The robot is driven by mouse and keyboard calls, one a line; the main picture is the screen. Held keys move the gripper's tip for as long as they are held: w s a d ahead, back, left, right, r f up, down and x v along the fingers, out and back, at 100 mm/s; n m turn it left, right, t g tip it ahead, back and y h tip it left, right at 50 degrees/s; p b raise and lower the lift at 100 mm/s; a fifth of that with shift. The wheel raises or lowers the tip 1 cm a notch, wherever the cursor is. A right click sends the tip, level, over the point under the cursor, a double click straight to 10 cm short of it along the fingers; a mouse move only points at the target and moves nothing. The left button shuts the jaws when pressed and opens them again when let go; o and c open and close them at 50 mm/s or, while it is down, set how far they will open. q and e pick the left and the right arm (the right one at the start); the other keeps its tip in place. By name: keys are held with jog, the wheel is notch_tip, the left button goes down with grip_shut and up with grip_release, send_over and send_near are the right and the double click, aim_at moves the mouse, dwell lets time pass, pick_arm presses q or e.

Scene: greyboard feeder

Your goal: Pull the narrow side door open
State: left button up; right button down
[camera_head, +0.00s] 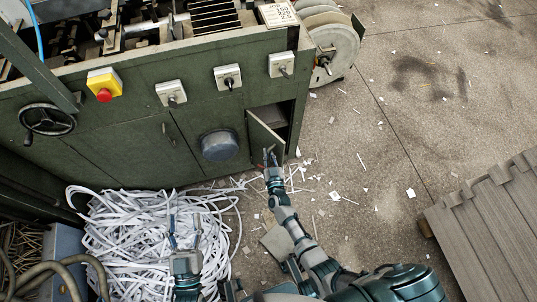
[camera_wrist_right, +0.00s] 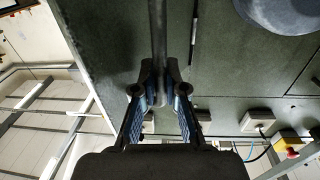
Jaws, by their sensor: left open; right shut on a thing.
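The narrow side door (camera_head: 263,134) is a small green panel low on the right part of the machine's front in the head view. It stands ajar, angled out, with a dark opening behind it. My right gripper (camera_head: 270,157) is at the door's lower part and shut on it. The exact grip point is partly hidden. My left gripper (camera_head: 186,232) is open and empty above the paper strips.
The green machine (camera_head: 130,140) carries a handwheel (camera_head: 47,117), a red stop button (camera_head: 104,94), switches and a round cover (camera_head: 219,145). A heap of paper strips (camera_head: 150,250) lies at the front left. Ribbed grey boards (camera_head: 490,225) lie at the right. Floor between is mostly open, with scraps.

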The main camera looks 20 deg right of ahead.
pick_arm(q)
jog(key=shift+a+f, duration=0.15)
jog(key=shift+a, duration=0.15)
pick_arm(e)
jog(key=shift+s+a+f, duration=0.1)
jog(key=shift+a+f, duration=0.1)
jog(key=shift+a, duration=0.05)
jog(key=c, duration=1.2)
grip_release()
pick_arm(q)
jog(key=shift+d, duration=0.15)
pick_arm(e)
jog(key=shift+d, duration=0.1)
jog(key=shift+r, duration=0.1)
jog(key=shift+s, duration=0.1)
jog(key=s+a, duration=0.1)
jog(key=s, duration=1)
jog(key=shift+s+a, duration=0.25)
jog(key=shift+a, duration=0.15)
